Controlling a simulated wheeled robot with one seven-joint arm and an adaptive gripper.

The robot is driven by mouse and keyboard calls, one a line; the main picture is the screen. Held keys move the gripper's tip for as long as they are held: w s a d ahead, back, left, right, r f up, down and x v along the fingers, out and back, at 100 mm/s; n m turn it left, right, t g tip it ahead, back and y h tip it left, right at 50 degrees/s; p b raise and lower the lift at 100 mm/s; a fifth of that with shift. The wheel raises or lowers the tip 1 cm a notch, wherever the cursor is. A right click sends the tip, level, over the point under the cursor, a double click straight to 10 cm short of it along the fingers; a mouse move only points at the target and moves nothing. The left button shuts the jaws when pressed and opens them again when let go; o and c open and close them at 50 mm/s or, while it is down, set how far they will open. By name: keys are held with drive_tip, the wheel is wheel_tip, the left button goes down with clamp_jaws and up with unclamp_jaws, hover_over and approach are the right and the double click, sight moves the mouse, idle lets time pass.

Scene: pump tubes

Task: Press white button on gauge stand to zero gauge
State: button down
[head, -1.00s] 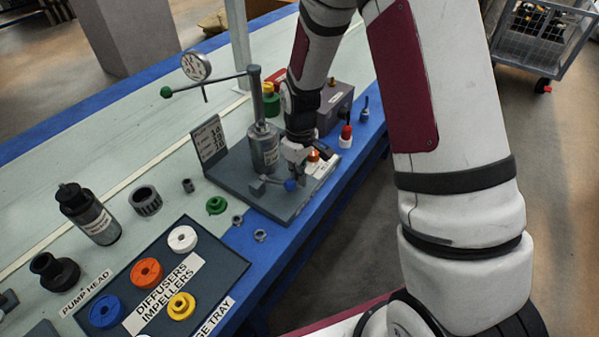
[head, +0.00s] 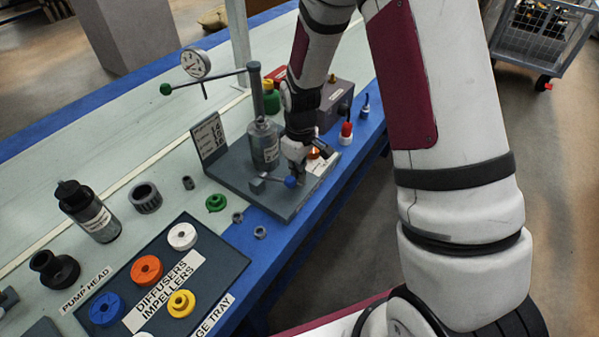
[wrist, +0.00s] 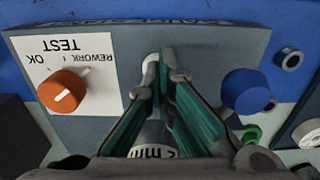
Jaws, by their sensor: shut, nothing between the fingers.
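The gauge stand has a grey base plate (head: 222,174), a grey post and a dial gauge (head: 195,64) on a side arm. My gripper (head: 300,181) is low over the plate's front right part, between the post and the edge. In the wrist view my gripper (wrist: 165,72) is shut and empty, its green-padded fingers together at the tips. A small whitish piece, seemingly the white button (wrist: 152,59), shows beside the left finger, partly hidden. I cannot tell whether the fingers touch or press it. The button cannot be made out in the head view. The gauge reading is too small to read.
An orange knob (wrist: 62,91) on a white TEST label stands left of the fingers in the wrist view. A blue knob (wrist: 246,91) stands to the right. A tray of coloured rings (head: 218,248) lies front left. A grey box (head: 335,105) stands behind.

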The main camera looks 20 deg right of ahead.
drive_tip(key=shift+s+f, duration=0.3)
wheel_tip(320, 180, up, 15)
drive_tip(key=p, duration=0.4)
drive_tip(key=shift+w+f+p, duration=0.2)
drive_tip(key=shift+w+p, duration=0.1)
drive_tip(key=shift+p, duration=0.05)
idle(0.8)
drive_tip(key=s+d+r+m+t, duration=0.1)
drive_tip(key=s+r+m, duration=0.4)
drive_tip(key=s+r, duration=1.45)
drive_tip(key=s+m, duration=0.2)
drive_tip(key=s, duration=1.1)
wheel_tip(320, 180, up, 13)
drive_tip(key=t+p, duration=0.3)
drive_tip(key=p, duration=0.9)
drive_tip(key=shift+d+f, duration=0.2)
drive_tip(key=shift+d, duration=0.25)
drive_tip(key=shift+w, duration=0.1)
